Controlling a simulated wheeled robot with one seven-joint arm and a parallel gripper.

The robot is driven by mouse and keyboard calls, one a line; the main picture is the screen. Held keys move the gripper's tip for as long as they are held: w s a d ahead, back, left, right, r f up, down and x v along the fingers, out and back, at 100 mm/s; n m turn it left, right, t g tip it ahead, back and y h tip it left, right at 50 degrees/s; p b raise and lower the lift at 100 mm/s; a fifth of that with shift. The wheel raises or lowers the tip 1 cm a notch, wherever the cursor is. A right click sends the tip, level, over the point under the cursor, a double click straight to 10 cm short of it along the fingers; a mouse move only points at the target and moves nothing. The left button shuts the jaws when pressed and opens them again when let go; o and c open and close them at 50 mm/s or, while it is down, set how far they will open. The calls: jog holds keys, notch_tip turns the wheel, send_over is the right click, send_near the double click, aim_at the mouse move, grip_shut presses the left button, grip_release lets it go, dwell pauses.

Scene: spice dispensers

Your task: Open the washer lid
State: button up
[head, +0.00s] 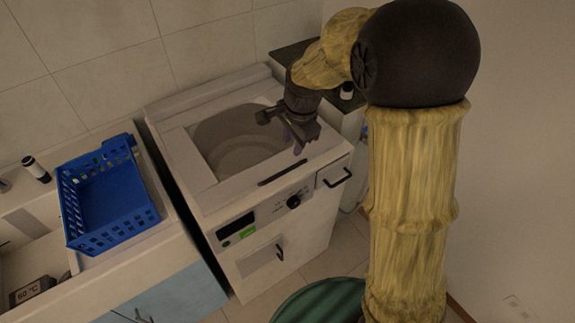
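The white washer (315,235) stands against the tiled wall, with its top facing up. Its lid (188,155) appears to lie down flat, with a grey window-like middle through which a round drum shape shows. A dark slot or handle strip (283,172) runs along the front of the top. My gripper (283,136) is over the right side of the lid, pointing down, near the strip's right end. I cannot tell whether it touches the lid or how far its fingers are apart. It hides the lid's right edge in part.
A blue basket (104,196) stands on the counter by the sink, left of the washer. The washer's front has a knob (294,202), a green display (246,232) and a black handle (335,178). A round green object (318,303) stands on the floor in front.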

aim_at(287, 170)
jog(key=f, duration=0.4)
jog(key=w+a+f, duration=0.1)
jog(key=f, duration=0.3)
jog(key=w+f+p, duration=0.1)
jog(key=f, duration=0.3)
jog(key=shift+a+f, duration=0.15)
grip_shut()
